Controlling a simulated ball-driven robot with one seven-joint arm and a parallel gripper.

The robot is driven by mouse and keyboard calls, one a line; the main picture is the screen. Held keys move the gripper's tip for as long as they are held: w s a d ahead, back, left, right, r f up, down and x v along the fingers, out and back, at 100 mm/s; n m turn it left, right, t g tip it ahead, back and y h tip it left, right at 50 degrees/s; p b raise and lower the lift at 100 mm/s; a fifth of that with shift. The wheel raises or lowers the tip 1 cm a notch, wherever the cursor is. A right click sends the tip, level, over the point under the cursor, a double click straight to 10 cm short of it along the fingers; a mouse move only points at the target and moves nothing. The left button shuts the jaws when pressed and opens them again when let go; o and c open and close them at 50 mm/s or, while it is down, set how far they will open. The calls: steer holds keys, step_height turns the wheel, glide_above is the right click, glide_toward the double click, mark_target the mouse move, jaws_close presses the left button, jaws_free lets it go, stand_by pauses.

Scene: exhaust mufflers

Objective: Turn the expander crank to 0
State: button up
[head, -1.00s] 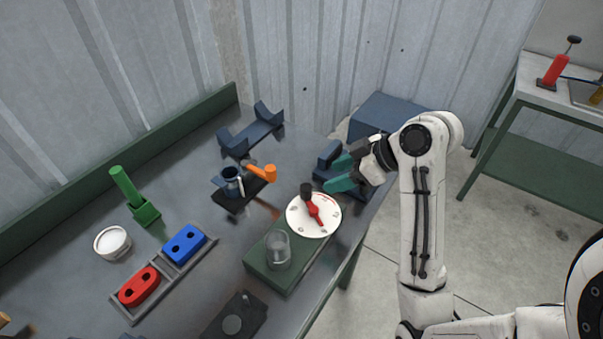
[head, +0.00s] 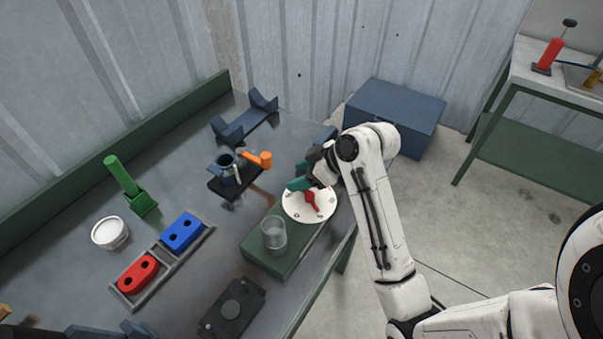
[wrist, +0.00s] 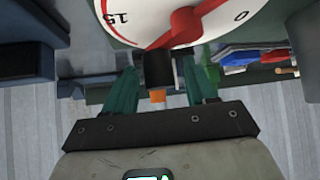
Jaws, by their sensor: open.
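The expander crank is a red arm (head: 311,201) on a white round dial (head: 297,214) atop a green block. In the wrist view the dial (wrist: 133,20) shows an upside-down 15 at left and 0 at right. The red arm (wrist: 186,24) crosses between them, and which number it reads I cannot tell. The crank's black knob (wrist: 158,68) stands at the dial's edge. My gripper (wrist: 161,85), with teal fingers, is open, one finger on each side of the knob, with gaps visible. In the head view my gripper (head: 300,184) is over the dial's far edge, hiding the knob.
A clear glass (head: 274,234) stands on the green block (head: 285,258) close to the dial. A dark fixture with an orange handle (head: 258,159) is left of my gripper. A blue cradle (head: 232,131) lies farther back. Red and blue blocks sit in a grey tray (head: 203,242).

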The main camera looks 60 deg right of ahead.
steer(key=c, duration=1)
steer(key=m+h+p, duration=0.1)
steer(key=m+h, duration=0.1)
steer(key=m+p, duration=0.1)
steer(key=shift+s+d+r+m+h+p, duration=0.2)
steer(key=shift+s+d+m+h+p, duration=0.1)
steer(key=shift+s+d+h+p, duration=0.1)
steer(key=m+h+p, duration=0.1)
steer(key=m+h, duration=0.1)
steer(key=shift+s+d+m+p, duration=0.3)
steer(key=shift+s+m+p, duration=0.05)
steer(key=shift+s+m, duration=0.05)
steer(key=shift+s+d+m+g+h+p, duration=0.2)
steer(key=shift+m+h+p, duration=0.1)
steer(key=shift+m+h, duration=0.25)
steer(key=shift+s+d+m+g+h+p, duration=0.1)
steer(key=shift+s+m+h+p, duration=0.15)
steer(key=shift+m+h, duration=0.3)
steer(key=shift+s+d+f+m+g+h+p, duration=0.1)
steer(key=shift+s+m+g+h+p, duration=0.25)
steer(key=shift+m, duration=0.5)
steer(key=shift+s+m+g+h, duration=0.15)
steer(key=shift+m+g+h, duration=0.2)
steer(key=shift+m+h, duration=0.35)
steer(key=shift+m, duration=0.25)
